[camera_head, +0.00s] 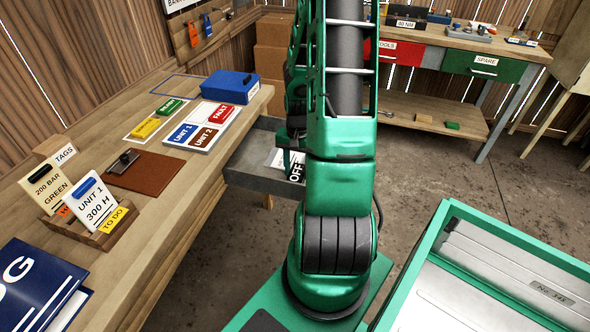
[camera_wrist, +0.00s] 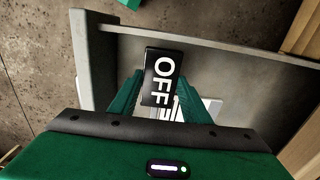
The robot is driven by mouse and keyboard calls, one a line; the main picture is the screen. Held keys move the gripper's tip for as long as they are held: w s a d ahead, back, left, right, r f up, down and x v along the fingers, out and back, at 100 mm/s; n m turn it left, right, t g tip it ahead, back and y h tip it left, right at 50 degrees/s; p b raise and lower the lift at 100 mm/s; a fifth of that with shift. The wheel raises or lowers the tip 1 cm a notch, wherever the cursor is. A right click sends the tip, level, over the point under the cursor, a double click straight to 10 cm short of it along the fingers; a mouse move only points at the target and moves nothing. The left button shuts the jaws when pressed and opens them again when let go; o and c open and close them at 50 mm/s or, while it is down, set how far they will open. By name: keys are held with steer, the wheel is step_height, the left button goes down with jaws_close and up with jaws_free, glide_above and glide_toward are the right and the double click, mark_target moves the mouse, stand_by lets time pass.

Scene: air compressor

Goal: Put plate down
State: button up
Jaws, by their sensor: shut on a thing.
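The plate (camera_wrist: 165,66) is black with white letters reading OFF. In the wrist view my gripper (camera_wrist: 160,84) is shut on it, with one green finger on each side. The plate is over the inside of a grey tray (camera_wrist: 192,42) with raised walls. I cannot tell whether the plate touches the tray floor. In the head view the plate (camera_head: 297,172) shows just left of my arm, above the tray (camera_head: 246,178). My arm hides most of the gripper and part of the tray there.
White pieces (camera_wrist: 208,103) show behind the fingers. A wooden bench (camera_head: 165,219) on the left holds coloured labels, a blue box (camera_head: 230,86) and a tag rack (camera_head: 92,236). A bench with red and green drawers (camera_head: 484,66) stands at the back.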

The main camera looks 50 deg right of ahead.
mark_target(297, 173)
steer(key=shift+f, duration=0.55)
steer(key=o, duration=1.2)
step_height(297, 173, up, 12)
steer(key=s+a+r+n, duration=0.2)
steer(key=s+a+r, duration=0.2)
steer(key=a, duration=0.1)
steer(key=s+a+r+n, duration=0.2)
steer(key=s+a+r, duration=0.2)
steer(key=a+r, duration=0.1)
steer(key=s+a+r+n, duration=0.3)
steer(key=s+a+r, duration=0.2)
steer(key=a, duration=0.1)
